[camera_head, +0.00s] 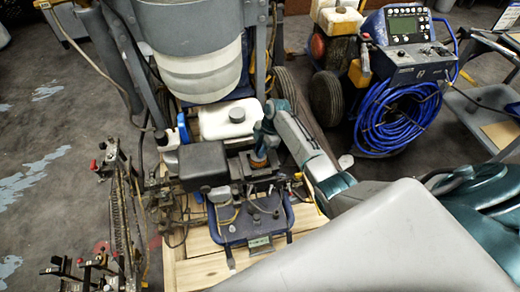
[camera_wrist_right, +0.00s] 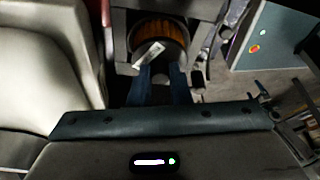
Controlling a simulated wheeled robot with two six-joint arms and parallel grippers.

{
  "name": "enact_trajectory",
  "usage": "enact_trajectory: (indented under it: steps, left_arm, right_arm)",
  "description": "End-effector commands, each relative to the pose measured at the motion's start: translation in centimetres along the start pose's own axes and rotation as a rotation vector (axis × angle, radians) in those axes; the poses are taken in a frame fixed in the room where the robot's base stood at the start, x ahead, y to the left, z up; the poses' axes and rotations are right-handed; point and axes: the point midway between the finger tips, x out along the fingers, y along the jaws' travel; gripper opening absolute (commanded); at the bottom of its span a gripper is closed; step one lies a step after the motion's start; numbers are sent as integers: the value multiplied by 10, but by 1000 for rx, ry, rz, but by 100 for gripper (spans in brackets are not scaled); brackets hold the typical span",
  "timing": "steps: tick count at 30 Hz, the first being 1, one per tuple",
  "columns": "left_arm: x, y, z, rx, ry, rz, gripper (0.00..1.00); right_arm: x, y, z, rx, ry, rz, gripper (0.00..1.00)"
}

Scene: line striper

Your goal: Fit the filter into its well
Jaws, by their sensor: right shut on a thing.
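The filter (camera_head: 258,158) is a short round cartridge with orange-brown pleats. In the right wrist view the filter (camera_wrist_right: 163,37) shows its pleats, a dark rim and a white label facing me. My right gripper (camera_head: 262,138) is shut on the filter from above; its blue fingers (camera_wrist_right: 166,78) show in the wrist view. The well (camera_head: 243,170) is a dark squarish housing directly around or under the filter. In the wrist view its grey frame (camera_wrist_right: 118,45) borders the filter. I cannot tell how deep the filter sits. My left gripper is not in view.
A black box (camera_head: 203,165) stands left of the well, and a white tank (camera_head: 228,118) stands behind it. A blue-framed unit (camera_head: 250,222) is in front on a wooden pallet (camera_head: 190,272). A cart with a blue hose coil (camera_head: 398,112) stands at the back right.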

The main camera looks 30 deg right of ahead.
Motion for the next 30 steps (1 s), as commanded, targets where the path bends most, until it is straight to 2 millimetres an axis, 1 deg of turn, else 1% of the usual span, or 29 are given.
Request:
enact_trajectory:
  steps: [8, 16, 30]
  left_arm:
    - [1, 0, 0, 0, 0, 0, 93]
    - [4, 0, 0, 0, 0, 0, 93]
    - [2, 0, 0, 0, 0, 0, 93]
  right_arm:
    - [1, 0, 0, 0, 0, 0, 0]
    - [7, 0, 2, 0, 1, 0, 0]
    - [9, -2, 2, 5, 8, -12, 0]
